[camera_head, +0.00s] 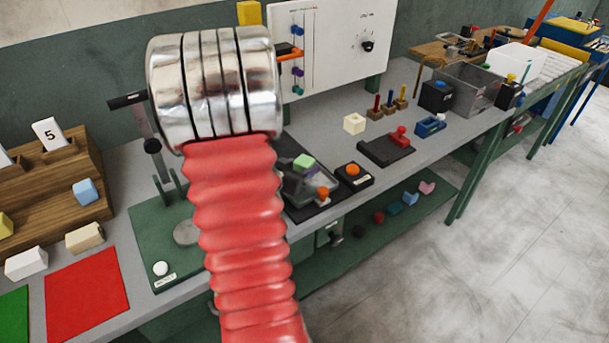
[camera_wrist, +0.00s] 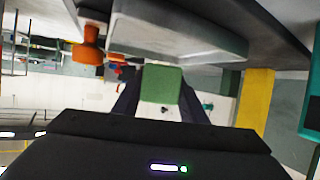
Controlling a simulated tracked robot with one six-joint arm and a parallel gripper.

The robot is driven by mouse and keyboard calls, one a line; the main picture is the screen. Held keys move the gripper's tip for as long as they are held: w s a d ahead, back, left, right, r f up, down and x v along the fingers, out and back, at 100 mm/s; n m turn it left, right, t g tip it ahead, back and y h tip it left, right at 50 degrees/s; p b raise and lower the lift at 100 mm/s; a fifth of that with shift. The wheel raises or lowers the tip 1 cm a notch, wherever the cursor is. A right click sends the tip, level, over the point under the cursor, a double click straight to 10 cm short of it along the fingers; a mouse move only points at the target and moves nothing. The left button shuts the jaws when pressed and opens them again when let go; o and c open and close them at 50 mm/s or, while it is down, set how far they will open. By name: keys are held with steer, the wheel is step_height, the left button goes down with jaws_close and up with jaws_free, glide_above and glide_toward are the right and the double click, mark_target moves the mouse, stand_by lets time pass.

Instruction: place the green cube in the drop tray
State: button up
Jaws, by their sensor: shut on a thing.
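The green cube (camera_wrist: 161,84) is between the two dark fingers of my gripper (camera_wrist: 161,90) in the wrist view, and the gripper is shut on it. In the wrist view a pale grey tray-like body (camera_wrist: 180,38) lies just beyond the cube. I cannot tell whether the cube touches the tray. The gripper is mostly hidden in the head view.
An orange button on a black box (camera_head: 353,172) stands right of the tray. A black plate with a red part (camera_head: 388,150) and a cream cube (camera_head: 354,123) are farther right. A white panel (camera_head: 335,45) stands behind. A large foreground shape hides the bench left of the tray.

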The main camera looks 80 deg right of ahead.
steer(key=shift+f, duration=1.65)
steer(key=shift+f, duration=0.15)
steer(key=o, duration=1)
steer(key=shift+w+a+r, duration=0.2)
steer(key=shift+a+r, duration=0.2)
steer(key=shift+a, duration=0.05)
steer(key=v, duration=1.1)
steer(key=shift+a+f, duration=0.1)
steer(key=shift+s, duration=0.1)
